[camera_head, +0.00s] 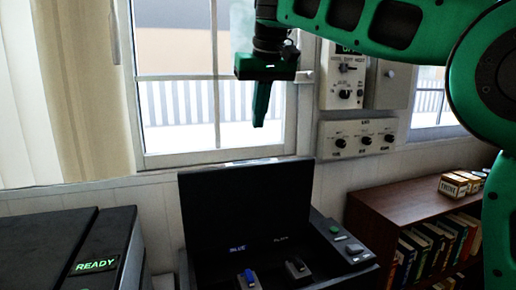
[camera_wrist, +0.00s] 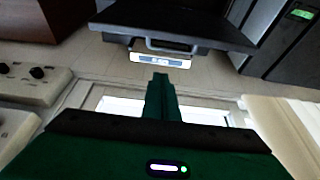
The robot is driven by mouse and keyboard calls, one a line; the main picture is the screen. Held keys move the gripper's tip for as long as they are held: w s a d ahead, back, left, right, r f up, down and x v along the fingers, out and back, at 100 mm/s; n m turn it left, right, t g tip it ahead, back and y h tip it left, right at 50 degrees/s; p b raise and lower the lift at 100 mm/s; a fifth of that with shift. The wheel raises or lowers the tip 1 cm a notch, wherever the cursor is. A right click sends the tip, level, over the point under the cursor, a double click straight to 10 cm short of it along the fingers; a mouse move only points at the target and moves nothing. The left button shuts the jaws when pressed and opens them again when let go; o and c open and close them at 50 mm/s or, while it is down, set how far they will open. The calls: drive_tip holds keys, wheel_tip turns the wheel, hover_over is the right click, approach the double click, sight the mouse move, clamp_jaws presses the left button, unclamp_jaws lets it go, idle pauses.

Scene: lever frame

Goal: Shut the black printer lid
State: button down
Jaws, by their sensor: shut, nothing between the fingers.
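The black printer lid (camera_head: 246,206) stands raised, nearly upright, at the back of the printer body (camera_head: 345,262) in the head view. The body shows a panel with buttons on its right side and levers in front of the lid. My gripper (camera_head: 260,124) is green, shut and empty, pointing down above and behind the lid, in front of the window. In the wrist view my gripper (camera_wrist: 161,78) points toward the lid (camera_wrist: 185,25), which shows with a pale label strip on its edge. A gap shows between the fingertips and the lid.
A dark cabinet with a READY display (camera_head: 95,265) stands left of the printer. A brown bookshelf (camera_head: 385,205) with books and small boxes stands at right. Control boxes (camera_head: 357,138) are on the wall right of the window. A curtain (camera_head: 85,90) hangs at left.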

drive_tip(key=x, duration=1)
drive_tip(key=s, duration=0.4)
drive_tip(key=shift+d, duration=0.4)
drive_tip(key=shift+s+a, duration=0.1)
drive_tip(key=shift+s, duration=0.1)
